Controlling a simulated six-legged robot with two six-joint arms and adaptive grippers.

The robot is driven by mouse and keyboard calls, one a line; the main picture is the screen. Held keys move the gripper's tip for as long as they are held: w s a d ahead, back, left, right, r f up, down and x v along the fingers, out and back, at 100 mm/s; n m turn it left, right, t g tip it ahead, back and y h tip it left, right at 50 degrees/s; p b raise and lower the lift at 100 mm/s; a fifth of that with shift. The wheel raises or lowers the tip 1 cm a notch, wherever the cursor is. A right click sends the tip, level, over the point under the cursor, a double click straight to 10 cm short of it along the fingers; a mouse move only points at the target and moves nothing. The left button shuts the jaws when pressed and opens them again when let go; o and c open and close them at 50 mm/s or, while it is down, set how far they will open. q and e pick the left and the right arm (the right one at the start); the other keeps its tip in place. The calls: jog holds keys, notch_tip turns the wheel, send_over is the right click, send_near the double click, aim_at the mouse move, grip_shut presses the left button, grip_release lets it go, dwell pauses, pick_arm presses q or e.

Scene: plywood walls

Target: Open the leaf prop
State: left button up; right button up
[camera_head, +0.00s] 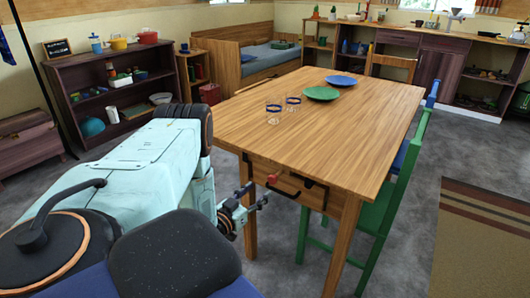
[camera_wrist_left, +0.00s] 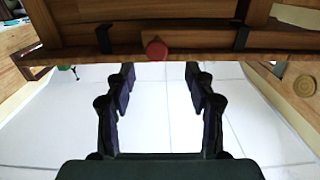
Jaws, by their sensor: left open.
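The wooden dining table (camera_head: 300,115) stands in front of me. In the left wrist view the red knob (camera_wrist_left: 156,50) sits on a wooden bar (camera_wrist_left: 200,43) that runs across the view between dark brackets. I take this bar to be the leaf prop, but its full shape is hidden. My left gripper (camera_head: 250,195) is just left of the knob and apart from it. In the left wrist view its fingers (camera_wrist_left: 160,75) are spread and empty, with the knob beyond them. My right gripper is out of view.
Two plates, green (camera_head: 321,93) and blue (camera_head: 341,80), and two glasses (camera_head: 283,106) stand on the table. A green chair (camera_head: 385,205) is at its right side. A dark shelf (camera_head: 110,90) stands at left. Grey floor is open between the chair and the rug (camera_head: 480,245).

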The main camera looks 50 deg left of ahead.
pick_arm(q)
jog(key=shift+v, duration=1.85)
